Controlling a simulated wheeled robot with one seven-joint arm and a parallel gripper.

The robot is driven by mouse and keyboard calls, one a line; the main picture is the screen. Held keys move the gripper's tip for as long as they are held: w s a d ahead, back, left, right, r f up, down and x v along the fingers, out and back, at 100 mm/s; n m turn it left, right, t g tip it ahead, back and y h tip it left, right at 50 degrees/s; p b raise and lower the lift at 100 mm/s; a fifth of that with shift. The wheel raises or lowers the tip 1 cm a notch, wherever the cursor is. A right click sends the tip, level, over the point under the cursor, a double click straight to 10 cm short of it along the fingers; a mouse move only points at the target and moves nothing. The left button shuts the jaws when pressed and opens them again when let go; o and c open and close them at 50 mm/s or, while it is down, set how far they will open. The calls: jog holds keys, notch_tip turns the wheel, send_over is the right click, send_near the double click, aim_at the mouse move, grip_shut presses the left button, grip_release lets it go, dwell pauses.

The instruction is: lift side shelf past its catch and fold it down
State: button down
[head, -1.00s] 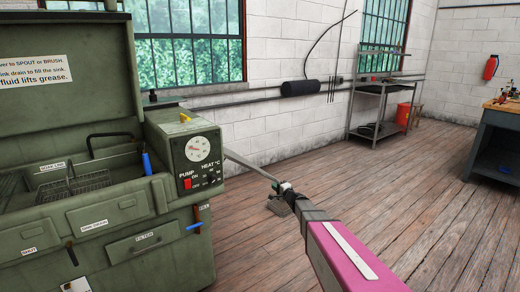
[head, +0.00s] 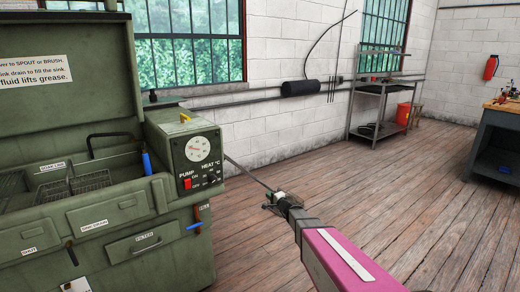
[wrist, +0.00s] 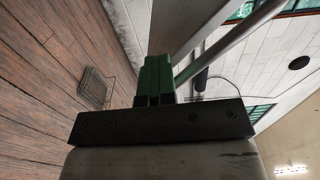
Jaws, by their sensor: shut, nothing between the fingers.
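The side shelf (head: 248,173) shows as a thin grey strip, seen nearly edge-on, running out from the right side of the green parts washer (head: 160,225). In the wrist view a long grey panel (wrist: 187,22), probably the shelf, lies just beyond the fingers, with a round bar (wrist: 228,38) beside it. My gripper (head: 272,198) is at the shelf's outer end in the head view. Its green fingers (wrist: 155,78) are shut with nothing between them. I cannot tell whether they touch the shelf. The catch is not visible.
A wire grate (wrist: 95,88) lies on the wooden floor below. A metal rack (head: 382,105) stands by the far wall and a workbench (head: 498,140) at the right. The floor (head: 400,200) between them is open.

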jog(key=s+a+f, duration=0.5)
jog(key=a, duration=0.2)
jog(key=shift+s+a+f, duration=0.3)
jog(key=shift+a+f, duration=0.05)
dwell(0.9)
jog(key=v, duration=0.9)
dwell(1.2)
dwell(1.3)
